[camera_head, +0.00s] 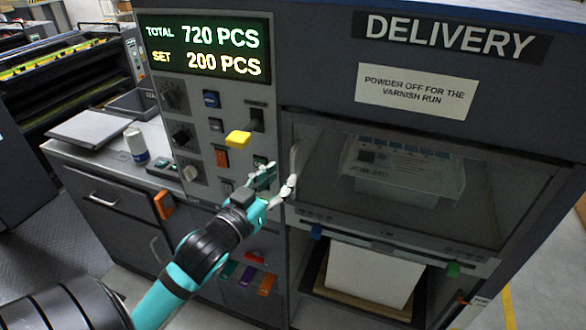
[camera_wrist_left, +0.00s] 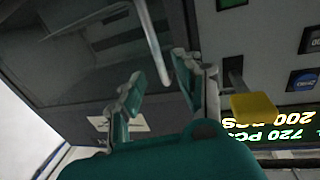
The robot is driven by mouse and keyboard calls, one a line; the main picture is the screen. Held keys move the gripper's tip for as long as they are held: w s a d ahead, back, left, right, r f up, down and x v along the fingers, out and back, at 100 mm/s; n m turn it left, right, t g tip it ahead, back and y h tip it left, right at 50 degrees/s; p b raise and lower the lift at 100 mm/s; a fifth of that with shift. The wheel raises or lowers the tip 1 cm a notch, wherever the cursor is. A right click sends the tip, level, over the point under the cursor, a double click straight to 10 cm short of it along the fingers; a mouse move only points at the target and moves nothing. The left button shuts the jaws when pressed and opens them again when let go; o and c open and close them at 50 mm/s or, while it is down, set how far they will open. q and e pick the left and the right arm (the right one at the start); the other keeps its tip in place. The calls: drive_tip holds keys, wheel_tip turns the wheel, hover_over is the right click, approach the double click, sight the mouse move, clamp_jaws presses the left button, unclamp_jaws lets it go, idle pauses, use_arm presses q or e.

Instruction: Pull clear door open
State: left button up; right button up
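The clear door (camera_head: 430,205) is a see-through panel on the delivery unit and looks shut. Its pale upright handle (camera_head: 294,158) is at the door's left edge. My left gripper (camera_head: 279,176) is in front of the handle's lower part. In the left wrist view the gripper (camera_wrist_left: 159,70) is open, with its two fingers apart. The handle (camera_wrist_left: 153,38) shows there as a light bar whose end reaches between the fingers, with visible gaps on both sides. I cannot tell how deep it sits between them. My right gripper is not in view.
A control panel with a yellow lever (camera_head: 238,138), buttons and knobs is just left of my left gripper. A white paper stack (camera_head: 375,277) is in the open bay below the door.

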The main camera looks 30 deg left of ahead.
sight(292, 166)
use_arm(q)
drive_tip(key=w+p, duration=0.1)
drive_tip(key=w, duration=0.5)
drive_tip(key=shift+a+r, duration=0.1)
drive_tip(key=shift+c, duration=0.3)
clamp_jaws()
